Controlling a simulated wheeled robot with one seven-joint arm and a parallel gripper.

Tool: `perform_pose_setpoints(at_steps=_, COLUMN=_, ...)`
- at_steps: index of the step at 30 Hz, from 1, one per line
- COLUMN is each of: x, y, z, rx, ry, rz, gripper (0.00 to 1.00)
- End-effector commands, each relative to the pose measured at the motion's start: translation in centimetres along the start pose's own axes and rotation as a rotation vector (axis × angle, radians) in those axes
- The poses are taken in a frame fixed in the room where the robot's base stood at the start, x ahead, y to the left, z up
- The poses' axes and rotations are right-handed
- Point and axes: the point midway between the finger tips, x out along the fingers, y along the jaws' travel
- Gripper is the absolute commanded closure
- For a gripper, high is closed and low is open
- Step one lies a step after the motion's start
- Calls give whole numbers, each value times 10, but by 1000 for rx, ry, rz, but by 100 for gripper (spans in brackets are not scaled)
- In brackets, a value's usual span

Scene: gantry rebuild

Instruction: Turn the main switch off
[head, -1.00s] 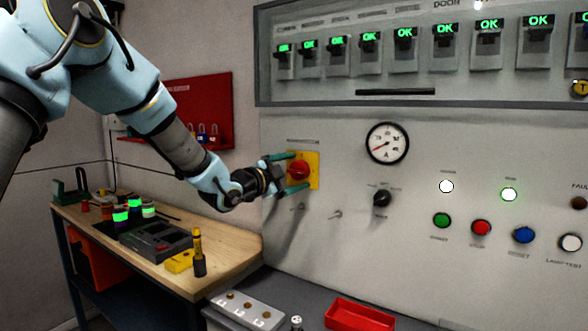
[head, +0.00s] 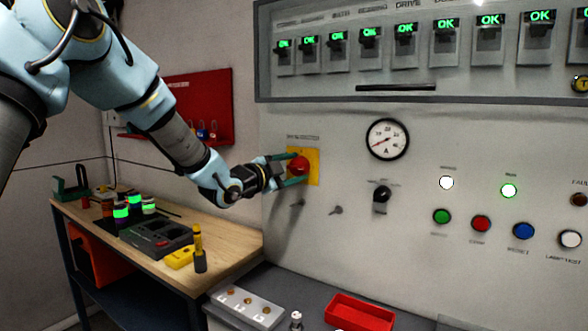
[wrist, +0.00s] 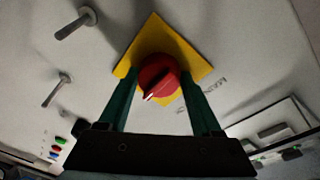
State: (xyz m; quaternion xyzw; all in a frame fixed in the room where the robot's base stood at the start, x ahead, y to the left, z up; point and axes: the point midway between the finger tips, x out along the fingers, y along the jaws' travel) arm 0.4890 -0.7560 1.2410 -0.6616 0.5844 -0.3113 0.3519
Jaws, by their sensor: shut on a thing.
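The main switch is a red rotary knob (head: 298,167) on a yellow square plate (head: 314,160), at the left of the grey panel. In the wrist view the knob (wrist: 160,77) is round with a raised grip bar and a white mark pointing to the lower left. My gripper (head: 297,169) reaches it from the left, one green finger above and one below in the head view. In the wrist view my gripper (wrist: 158,80) has a finger on each side of the knob and is shut on it. The fingers hide part of the plate.
A round gauge (head: 387,139) and a black selector (head: 381,195) sit right of the switch. Below stand a wooden bench (head: 228,243) and a red tray (head: 360,312). Two small keys or pegs project below the switch.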

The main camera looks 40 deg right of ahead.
Motion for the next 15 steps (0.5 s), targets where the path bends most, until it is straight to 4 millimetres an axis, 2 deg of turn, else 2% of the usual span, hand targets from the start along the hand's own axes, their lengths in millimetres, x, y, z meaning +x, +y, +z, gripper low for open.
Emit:
perform_pose_setpoints(at_steps=8, x=0, y=2, z=1, rx=-39, ry=2, rz=-3, gripper=90)
perform_pose_setpoints(at_steps=15, x=-1, y=4, z=3, rx=-174, ry=12, rz=-20, gripper=90)
